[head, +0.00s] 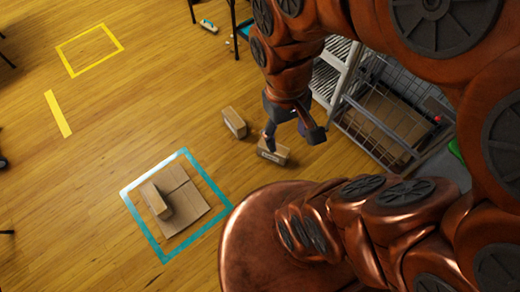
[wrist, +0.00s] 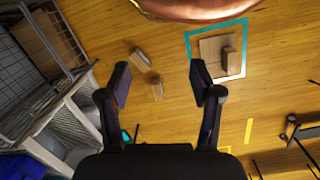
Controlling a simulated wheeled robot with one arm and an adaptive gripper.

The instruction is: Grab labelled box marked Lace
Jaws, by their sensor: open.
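Three small brown boxes are in view, and I cannot read the label on any of them. One box (head: 273,154) with a marking on its side lies on the floor just below my gripper (head: 293,136) in the head view. A second box (head: 234,122) lies a little up and left of it. A third box (head: 157,202) sits on a flat cardboard sheet (head: 188,207). In the wrist view my gripper (wrist: 160,82) is open and empty, with two boxes (wrist: 140,60) (wrist: 157,89) on the floor beyond and between its fingers.
A teal tape square (head: 213,182) surrounds the cardboard sheet. A wire cage cart (head: 345,112) with cardboard inside stands right of the boxes. A yellow tape square (head: 68,65) and strip (head: 58,114) mark the floor at left. The wooden floor between is clear.

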